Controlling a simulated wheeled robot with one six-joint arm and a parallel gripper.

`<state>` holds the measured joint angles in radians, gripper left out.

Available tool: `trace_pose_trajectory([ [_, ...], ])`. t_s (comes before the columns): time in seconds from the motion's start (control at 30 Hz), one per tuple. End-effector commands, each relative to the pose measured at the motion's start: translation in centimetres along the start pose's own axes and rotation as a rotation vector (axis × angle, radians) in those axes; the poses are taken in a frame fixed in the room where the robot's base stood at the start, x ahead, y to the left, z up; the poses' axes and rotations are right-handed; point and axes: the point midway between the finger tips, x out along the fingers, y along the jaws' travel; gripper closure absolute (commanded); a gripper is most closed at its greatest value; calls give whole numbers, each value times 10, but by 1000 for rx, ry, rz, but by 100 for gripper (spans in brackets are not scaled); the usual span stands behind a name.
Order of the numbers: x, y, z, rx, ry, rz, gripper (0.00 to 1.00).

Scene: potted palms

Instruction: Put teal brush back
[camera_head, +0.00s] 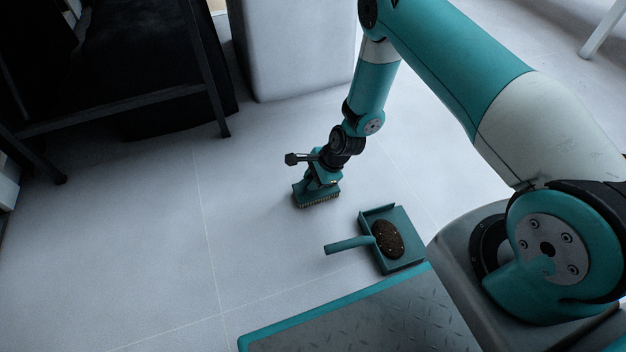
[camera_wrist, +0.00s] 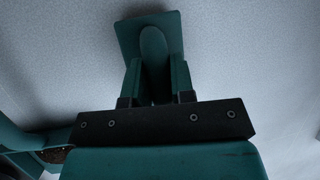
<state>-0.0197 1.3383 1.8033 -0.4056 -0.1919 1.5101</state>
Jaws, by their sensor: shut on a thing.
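The teal brush (camera_head: 318,197) is in my gripper (camera_head: 318,172), bristles down, at or just above the floor; I cannot tell whether the bristles touch it. In the wrist view my gripper (camera_wrist: 157,92) is shut on the handle of the brush (camera_wrist: 150,24), with its wider head beyond the fingers. A teal dustpan (camera_head: 407,262) lies on the floor to the right of and nearer than the brush, its handle pointing left. A round dark brown patch, like soil, lies in the dustpan.
A dark-framed piece of furniture (camera_head: 120,108) with black cloth stands at the upper left. A large pale planter or block (camera_head: 298,50) stands behind the arm. A white leg (camera_head: 600,30) shows at the upper right. The tiled floor at left is clear.

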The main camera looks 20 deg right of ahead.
Motion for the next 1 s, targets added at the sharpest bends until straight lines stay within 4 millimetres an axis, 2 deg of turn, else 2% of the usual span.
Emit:
trace_pose_trajectory([
  [0.03, 2, 1, -1, 0, 0, 0, 96],
  [0.07, 2, 1, -1, 0, 0, 0, 72],
  [0.1, 2, 0, -1, 0, 0, 0, 63],
  [0.17, 2, 0, -1, 0, 0, 1, 52],
  [0.43, 0, 0, 0, 0, 0, 1, 52],
  [0.53, -8, -1, 1, 1, 0, 0, 52],
  [0.9, -88, -2, 2, 3, 1, 0, 52],
  [1.0, -104, -1, 2, 2, 1, 1, 52],
])
